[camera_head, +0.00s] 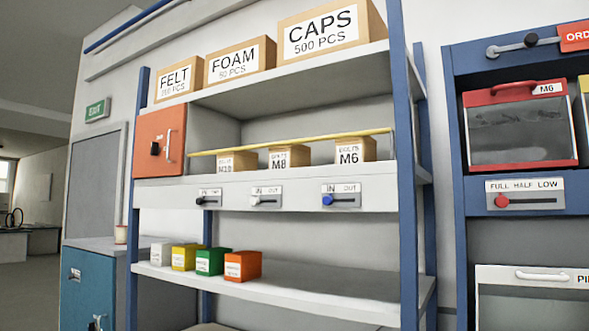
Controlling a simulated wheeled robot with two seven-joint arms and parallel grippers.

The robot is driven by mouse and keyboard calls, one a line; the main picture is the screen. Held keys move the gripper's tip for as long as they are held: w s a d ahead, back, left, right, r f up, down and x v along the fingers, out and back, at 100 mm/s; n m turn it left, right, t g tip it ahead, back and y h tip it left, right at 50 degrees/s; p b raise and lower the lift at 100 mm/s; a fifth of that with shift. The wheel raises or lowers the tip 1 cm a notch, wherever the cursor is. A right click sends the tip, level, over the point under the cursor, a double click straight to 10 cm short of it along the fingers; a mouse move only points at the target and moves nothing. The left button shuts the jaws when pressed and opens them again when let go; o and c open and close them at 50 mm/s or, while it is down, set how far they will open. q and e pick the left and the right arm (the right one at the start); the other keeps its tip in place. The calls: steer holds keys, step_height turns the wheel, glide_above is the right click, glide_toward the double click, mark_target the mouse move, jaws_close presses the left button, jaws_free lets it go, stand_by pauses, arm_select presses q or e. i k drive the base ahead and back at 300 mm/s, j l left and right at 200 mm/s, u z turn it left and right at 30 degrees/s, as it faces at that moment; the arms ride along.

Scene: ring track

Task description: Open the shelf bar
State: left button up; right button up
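The shelf bar (290,142) is a thin yellow rod across the front of the middle shelf. It runs from the orange box at the left to the right blue post, in front of several small cardboard boxes. The boxes carry bolt labels; one reads M8 (289,158) and one reads M6 (355,150). The bar rises slightly to the right in the picture and appears to lie across the shelf opening. Neither of my grippers shows in the head view.
An orange box (160,140) with a black knob and pale handle sits left of the bar. Below are In/Out sliders (341,196) and small coloured boxes (210,262). A blue cabinet (88,290) stands left; another blue rack (459,150) stands right.

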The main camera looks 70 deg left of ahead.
mark_target(385, 131)
steer(key=u, duration=2.25)
steer(key=j, duration=0.1)
